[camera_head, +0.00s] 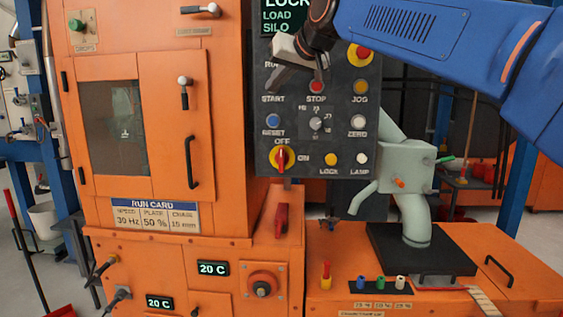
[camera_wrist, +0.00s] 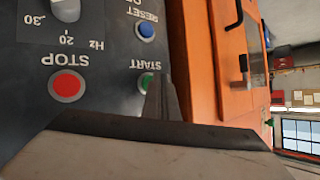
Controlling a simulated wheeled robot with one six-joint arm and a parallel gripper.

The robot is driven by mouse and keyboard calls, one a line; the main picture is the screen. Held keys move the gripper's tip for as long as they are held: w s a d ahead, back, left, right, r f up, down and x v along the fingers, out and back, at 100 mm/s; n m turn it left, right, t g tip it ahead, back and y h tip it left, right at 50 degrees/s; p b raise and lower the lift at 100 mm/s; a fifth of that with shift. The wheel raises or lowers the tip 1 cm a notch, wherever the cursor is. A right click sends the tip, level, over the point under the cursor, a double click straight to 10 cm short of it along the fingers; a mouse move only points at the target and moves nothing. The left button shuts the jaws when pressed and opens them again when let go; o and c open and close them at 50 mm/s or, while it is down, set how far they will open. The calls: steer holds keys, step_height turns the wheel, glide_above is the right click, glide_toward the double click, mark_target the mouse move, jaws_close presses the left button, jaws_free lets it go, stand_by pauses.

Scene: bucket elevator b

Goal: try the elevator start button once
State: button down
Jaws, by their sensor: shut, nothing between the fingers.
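The dark control panel (camera_head: 340,110) fills the middle of the head view. Its START label shows there, but my gripper (camera_head: 270,86) covers the button above it. In the wrist view, which is upside down, the green START button (camera_wrist: 146,83) is partly hidden behind the fingertips of my gripper (camera_wrist: 161,90). The fingers are shut with nothing between them and point at the panel beside the button's visible edge. I cannot tell whether they touch it. The red STOP button (camera_wrist: 67,84) is next to START and also shows in the head view (camera_head: 317,87).
Below are the blue RESET button (camera_head: 273,121), a dial (camera_head: 316,124) and a red-yellow OFF/ON switch (camera_head: 282,158). An orange cabinet (camera_head: 221,110) with handles stands left; a pale green pipe (camera_head: 405,165) stands right.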

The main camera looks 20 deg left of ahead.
steer(key=shift+w, duration=0.15)
steer(key=shift+w+a, duration=0.1)
steer(key=shift+w, duration=0.2)
steer(key=shift+s, duration=0.15)
stand_by(0.4)
steer(key=shift+s, duration=0.4)
steer(key=shift+s+d, duration=0.25)
steer(key=shift+s, duration=0.7)
steer(key=shift+s+d, duration=0.3)
steer(key=shift+s, duration=0.65)
steer(key=shift+s+d, duration=0.25)
steer(key=shift+s, duration=0.7)
